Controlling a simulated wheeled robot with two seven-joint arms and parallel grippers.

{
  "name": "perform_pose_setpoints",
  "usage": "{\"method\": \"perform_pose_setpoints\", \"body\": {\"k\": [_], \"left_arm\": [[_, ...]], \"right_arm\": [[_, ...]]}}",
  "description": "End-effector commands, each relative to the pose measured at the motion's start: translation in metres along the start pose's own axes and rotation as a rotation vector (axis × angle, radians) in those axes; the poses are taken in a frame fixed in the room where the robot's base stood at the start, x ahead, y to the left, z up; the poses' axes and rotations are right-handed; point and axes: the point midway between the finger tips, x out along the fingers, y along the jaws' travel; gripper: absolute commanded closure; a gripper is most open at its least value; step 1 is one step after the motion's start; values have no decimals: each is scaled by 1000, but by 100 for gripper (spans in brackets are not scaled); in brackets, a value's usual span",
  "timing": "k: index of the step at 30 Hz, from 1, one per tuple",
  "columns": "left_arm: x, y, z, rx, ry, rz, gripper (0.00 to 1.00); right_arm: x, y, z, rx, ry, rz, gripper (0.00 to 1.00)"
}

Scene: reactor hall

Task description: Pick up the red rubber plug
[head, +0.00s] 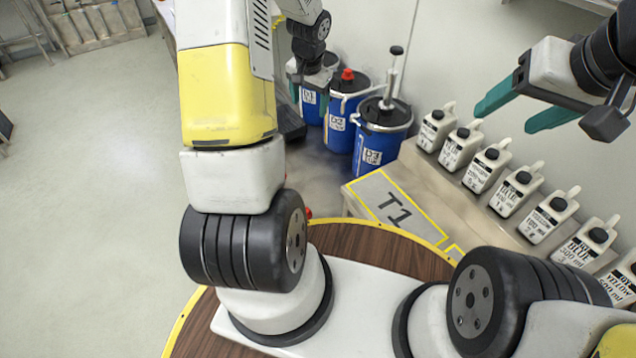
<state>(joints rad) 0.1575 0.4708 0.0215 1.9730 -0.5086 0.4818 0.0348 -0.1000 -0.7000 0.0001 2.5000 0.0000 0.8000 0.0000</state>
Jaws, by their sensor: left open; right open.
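The red rubber plug (347,74) sits upright on top of the middle blue drum (341,135), labelled D2. My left gripper (309,97) is open in front of the left drum (311,112), labelled D1, to the left of the plug and apart from it in the picture. Its teal fingers point down, and the arm partly hides that drum. My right gripper (504,120) is open and empty at the upper right, pointing left above the row of bottles, far from the plug.
A third blue drum (383,150) with a tall hand pump (391,75) stands right of the plug's drum. Several white bottles (485,172) line the T1 table (378,190) along the wall. Open floor (90,190) lies at left. A small red thing (309,212) shows behind my arm.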

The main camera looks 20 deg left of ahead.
Motion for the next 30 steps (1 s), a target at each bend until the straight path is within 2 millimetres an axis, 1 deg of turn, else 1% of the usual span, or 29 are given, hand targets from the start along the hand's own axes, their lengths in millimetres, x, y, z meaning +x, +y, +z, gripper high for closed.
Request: {"method": "perform_pose_setpoints", "body": {"k": [1,2,3,4,5,6,8,9,11,12,14,15,18,21,22,27,30], "left_arm": [[31,-2,2,14,-26,6,27],[47,-3,2,25,-36,9,27],[69,-4,4,40,-49,12,27],[85,-4,5,49,-58,16,27],[102,-4,8,61,-68,20,27],[124,-3,11,75,-79,27,27],[158,-1,18,96,-97,38,27],[180,2,24,110,-107,47,27],[214,6,36,130,-123,62,27],[236,11,44,144,-132,74,27],[267,17,57,162,-146,91,27],[286,23,66,175,-153,104,27],[325,36,87,198,-167,131,27],[352,47,104,215,-176,152,27],[358,50,108,219,-178,157,27],[379,58,120,229,-182,171,27],[390,60,123,230,-183,172,27]], "right_arm": [[0,0,0,0,0,0,35],[0,0,0,0,0,0,35],[0,0,0,0,0,0,35],[0,0,0,0,0,0,35],[0,0,0,0,0,0,35],[0,0,0,0,0,0,35],[0,0,0,0,0,0,35],[0,0,0,0,0,0,35],[0,0,0,0,0,0,35],[0,0,0,0,0,0,35],[0,0,0,0,0,0,35],[0,0,0,0,0,0,35],[0,0,0,0,0,0,35],[0,0,0,0,0,0,35],[0,0,0,0,0,0,35],[0,0,0,0,0,0,35],[0,0,0,0,0,0,35]]}}
